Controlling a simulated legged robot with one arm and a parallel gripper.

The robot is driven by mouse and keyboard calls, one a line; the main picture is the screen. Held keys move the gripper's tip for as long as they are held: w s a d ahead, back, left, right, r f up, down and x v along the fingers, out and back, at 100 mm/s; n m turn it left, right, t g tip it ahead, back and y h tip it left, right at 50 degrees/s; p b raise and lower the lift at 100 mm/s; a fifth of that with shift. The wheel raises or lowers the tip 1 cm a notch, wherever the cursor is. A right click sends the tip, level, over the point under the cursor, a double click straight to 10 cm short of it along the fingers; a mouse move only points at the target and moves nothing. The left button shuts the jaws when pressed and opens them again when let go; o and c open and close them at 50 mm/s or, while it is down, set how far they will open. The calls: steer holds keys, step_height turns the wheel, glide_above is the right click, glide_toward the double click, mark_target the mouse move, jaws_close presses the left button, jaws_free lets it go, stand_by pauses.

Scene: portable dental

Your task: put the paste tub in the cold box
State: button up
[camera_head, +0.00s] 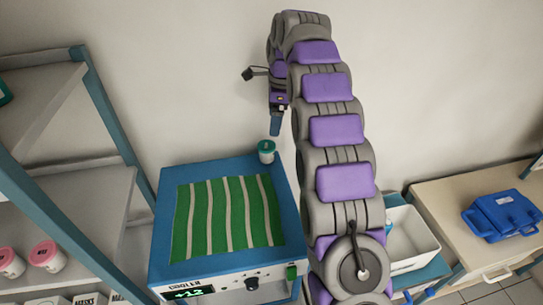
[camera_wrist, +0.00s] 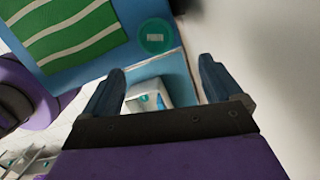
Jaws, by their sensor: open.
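A small white tub with a teal lid (camera_head: 266,152) stands upright on the back right corner of a blue box (camera_head: 163,232). The wrist view shows its round lid from above (camera_wrist: 156,36). I cannot read its label. In the wrist view my gripper (camera_wrist: 161,68) is open and empty, with the tub beyond the fingertips.
A green and white striped cloth (camera_head: 229,215) covers much of the blue box's top. Shelves at left hold pink-lidded tubs (camera_head: 46,255). At right are a white bin (camera_head: 408,240) and a blue case (camera_head: 502,214) on a cabinet. The wall stands close behind the box.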

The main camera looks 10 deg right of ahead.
glide_above(264, 145)
steer(key=f, duration=0.5)
steer(key=shift+s+a, duration=0.15)
steer(key=shift+a, duration=0.05)
steer(key=shift+d+f, duration=0.25)
steer(key=shift+f, duration=0.05)
steer(key=shift+d+f+b, duration=0.3)
steer(key=shift+d+f, duration=0.8)
steer(key=shift+f, duration=0.15)
steer(key=a+f, duration=0.2)
steer(key=f, duration=0.1)
steer(key=shift+a+r, duration=0.1)
steer(key=shift+a, duration=0.25)
steer(key=shift+d, duration=0.75)
steer(key=c, duration=0.4)
steer(key=shift+d, duration=0.3)
steer(key=shift+c, duration=1.3)
steer(key=shift+a, duration=0.35)
steer(key=c, duration=0.3)
steer(key=shift+a, duration=0.5)
steer(key=shift+c, duration=1)
